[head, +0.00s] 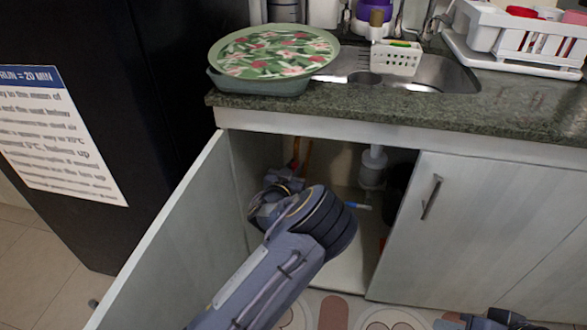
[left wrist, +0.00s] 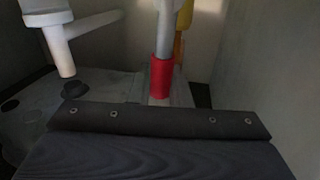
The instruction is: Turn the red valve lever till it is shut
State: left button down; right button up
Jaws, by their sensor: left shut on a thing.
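The red valve lever (left wrist: 161,76) shows in the left wrist view as a red sleeve on a pale grey shaft, upright in the picture. My left gripper (head: 283,178) reaches into the open cabinet under the sink, and its tip is mostly hidden by my own wrist in the head view. In the left wrist view, grey finger parts flank the lower end of the red sleeve, and the gripper is shut on it.
The cabinet's left door (head: 165,240) stands open; the right door (head: 470,230) is closed. A white drain pipe (head: 373,168) hangs inside. A yellow pipe (left wrist: 181,45) is close behind the lever. The granite counter (head: 480,115) overhangs, and a black appliance (head: 110,190) stands left.

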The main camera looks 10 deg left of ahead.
pick_arm(q)
jog(key=d+f+m+y+b, duration=0.1)
jog(key=d+f+m+b, duration=0.2)
jog(key=m+b, duration=0.3)
jog(key=d+f+m+g+y+b, duration=0.1)
jog(key=d+f+m+b, duration=0.3)
jog(key=m, duration=0.5)
jog(key=shift+f+m+g+y+b, duration=0.3)
jog(key=shift+f+y+b, duration=0.05)
jog(key=shift+y+b, duration=0.5)
jog(key=shift+a+f, duration=0.1)
jog(key=shift+f, duration=0.05)
jog(key=c, duration=1.4)
grip_release()
